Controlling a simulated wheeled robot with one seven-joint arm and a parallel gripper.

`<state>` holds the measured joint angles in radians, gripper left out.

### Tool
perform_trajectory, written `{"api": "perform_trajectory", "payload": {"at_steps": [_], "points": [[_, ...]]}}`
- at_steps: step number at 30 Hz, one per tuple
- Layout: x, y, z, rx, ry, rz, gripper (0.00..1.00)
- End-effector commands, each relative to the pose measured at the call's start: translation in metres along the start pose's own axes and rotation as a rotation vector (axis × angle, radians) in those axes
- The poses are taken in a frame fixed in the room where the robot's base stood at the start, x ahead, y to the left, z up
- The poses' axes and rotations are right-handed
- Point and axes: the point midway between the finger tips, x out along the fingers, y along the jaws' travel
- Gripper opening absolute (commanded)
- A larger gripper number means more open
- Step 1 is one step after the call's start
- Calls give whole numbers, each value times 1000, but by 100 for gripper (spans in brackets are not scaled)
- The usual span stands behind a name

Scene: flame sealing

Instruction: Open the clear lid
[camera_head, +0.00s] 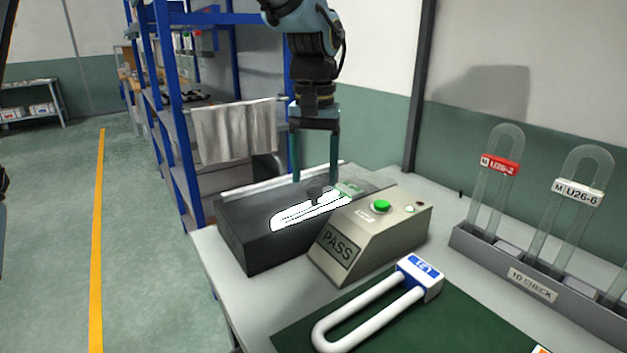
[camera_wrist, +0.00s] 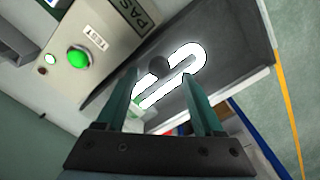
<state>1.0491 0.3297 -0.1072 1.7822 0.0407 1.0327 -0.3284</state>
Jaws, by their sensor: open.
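A dark grey box (camera_head: 250,236) stands on the table's left part. A bright white U-shaped piece (camera_head: 290,217) shows in its top, also in the wrist view (camera_wrist: 190,62). A dark round knob (camera_head: 318,193) sits over it, and in the wrist view (camera_wrist: 158,65) it lies just ahead of and between my fingers. The clear lid itself is hard to make out; it appears to lie flat over the box.
A sloped control box (camera_head: 390,240) with a PASS panel and green button (camera_head: 382,206) stands close to the right of the dark box. A white U tube with a blue label (camera_head: 372,307) lies on a green mat (camera_head: 480,325). A rack (camera_head: 500,262) of tubes stands right.

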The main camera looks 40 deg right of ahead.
Motion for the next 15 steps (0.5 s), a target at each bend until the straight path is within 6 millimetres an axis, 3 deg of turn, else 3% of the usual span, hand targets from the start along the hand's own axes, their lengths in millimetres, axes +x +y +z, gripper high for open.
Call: {"api": "perform_trajectory", "payload": {"at_steps": [6,15], "points": [[23,0,0,0,0,0,69],[27,0,0,0,1,0,69]]}}
